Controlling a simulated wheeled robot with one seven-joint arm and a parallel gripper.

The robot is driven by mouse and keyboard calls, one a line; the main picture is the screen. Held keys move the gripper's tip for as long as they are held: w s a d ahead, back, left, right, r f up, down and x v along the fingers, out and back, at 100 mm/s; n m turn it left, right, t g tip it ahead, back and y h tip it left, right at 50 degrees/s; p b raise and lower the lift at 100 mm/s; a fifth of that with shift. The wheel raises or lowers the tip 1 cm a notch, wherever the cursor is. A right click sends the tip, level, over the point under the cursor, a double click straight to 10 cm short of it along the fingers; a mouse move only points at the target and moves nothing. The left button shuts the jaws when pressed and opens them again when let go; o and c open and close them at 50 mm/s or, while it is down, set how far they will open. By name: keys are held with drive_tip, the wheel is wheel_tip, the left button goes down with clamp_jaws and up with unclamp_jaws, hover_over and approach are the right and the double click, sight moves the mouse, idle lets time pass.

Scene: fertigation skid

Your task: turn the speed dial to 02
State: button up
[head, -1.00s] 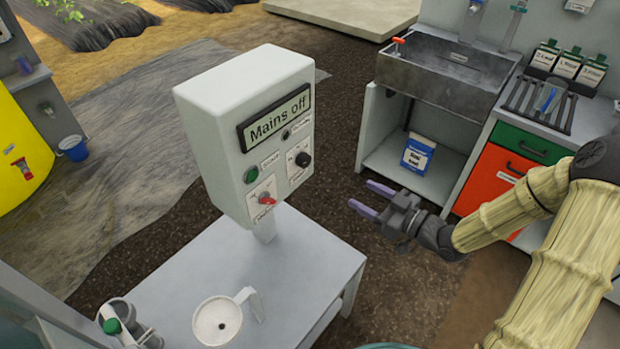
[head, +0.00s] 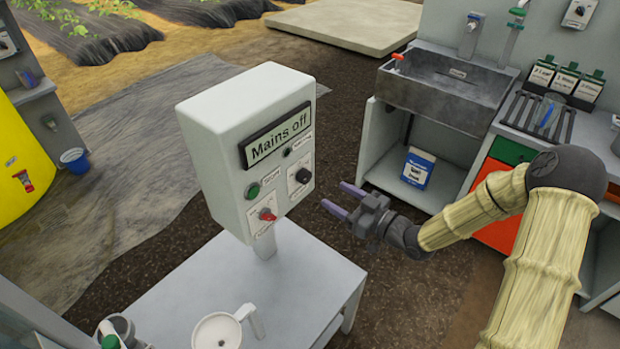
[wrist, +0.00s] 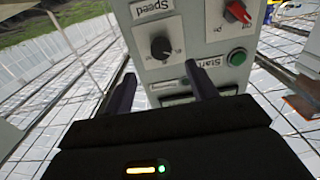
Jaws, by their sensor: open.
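The speed dial is a black knob (head: 303,176) on a white plate at the right of the white control box (head: 224,150). In the wrist view the black dial (wrist: 161,47) shows beside the label "Speed", with the picture upside down. The box's display (head: 275,137) reads "Mains off". The digits around the dial are too small to read. My gripper (head: 334,199) is open and empty, to the right of the box and apart from it, its fingers pointing at the panel. In the wrist view the dial sits beyond and between the two fingers (wrist: 163,90).
On the same panel are a green start button (head: 253,190) and a red knob (head: 267,215). A white funnel or jug (head: 217,331) stands on the grey table (head: 185,285) below. A sink bench (head: 440,95) is behind my arm.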

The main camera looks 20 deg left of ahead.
sight(308, 179)
drive_tip(key=x, duration=0.4)
drive_tip(key=p+x, duration=0.1)
drive_tip(key=x, duration=0.4)
drive_tip(key=shift+s+a+r, duration=0.1)
drive_tip(key=shift+s+a, duration=0.05)
drive_tip(key=shift+a, duration=0.3)
drive_tip(key=c, duration=1)
